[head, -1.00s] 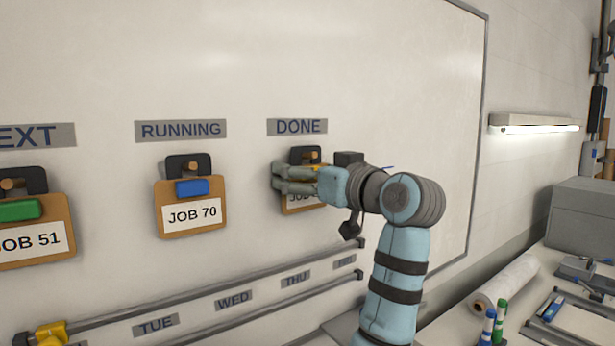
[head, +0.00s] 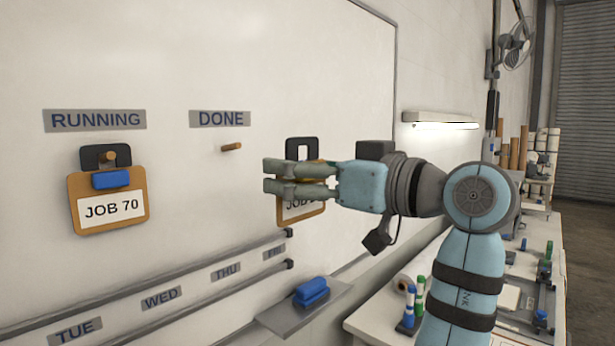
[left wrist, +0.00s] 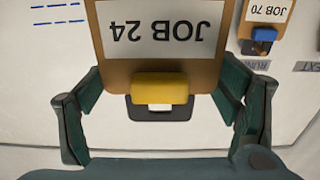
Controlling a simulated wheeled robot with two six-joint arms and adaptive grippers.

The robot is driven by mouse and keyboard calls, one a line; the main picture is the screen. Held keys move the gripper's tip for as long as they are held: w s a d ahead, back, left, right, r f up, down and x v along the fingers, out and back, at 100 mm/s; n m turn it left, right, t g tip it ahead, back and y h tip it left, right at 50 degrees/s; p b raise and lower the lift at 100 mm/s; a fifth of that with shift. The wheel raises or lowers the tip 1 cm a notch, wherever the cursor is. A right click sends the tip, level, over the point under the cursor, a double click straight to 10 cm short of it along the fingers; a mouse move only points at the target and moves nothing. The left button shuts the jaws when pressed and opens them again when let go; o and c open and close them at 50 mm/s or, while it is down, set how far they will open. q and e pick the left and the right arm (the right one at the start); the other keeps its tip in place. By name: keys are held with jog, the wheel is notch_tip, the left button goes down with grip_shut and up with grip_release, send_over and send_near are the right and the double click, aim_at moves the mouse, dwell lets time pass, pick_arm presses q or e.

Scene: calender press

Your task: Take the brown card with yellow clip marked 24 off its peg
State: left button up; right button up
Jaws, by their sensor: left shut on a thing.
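The brown card marked JOB 24 (left wrist: 165,55) hangs in my left gripper (head: 270,177), with its yellow clip (left wrist: 160,88) and dark hanger loop (head: 302,146). The gripper is shut on it, with fingers on both sides of the card in the left wrist view. In the head view the fingers hide much of the clip and the label's top. The wooden peg under DONE (head: 232,147) is bare. The card is to the right of this peg, clear of it. My right gripper is not in view.
The JOB 70 card (head: 109,207) with a blue clip hangs on the RUNNING peg at left. Rails with day labels (head: 160,298) run below. A tray (head: 330,308) with a blue eraser is at the board's lower edge. A bench with markers stands at right.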

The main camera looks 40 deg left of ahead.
pick_arm(q)
jog(key=shift+d, duration=0.1)
jog(key=shift+a, duration=0.2)
jog(key=shift+d+r+p, duration=0.1)
jog(key=shift+r+p, duration=0.3)
jog(key=shift+p, duration=0.05)
jog(key=shift+f, duration=0.1)
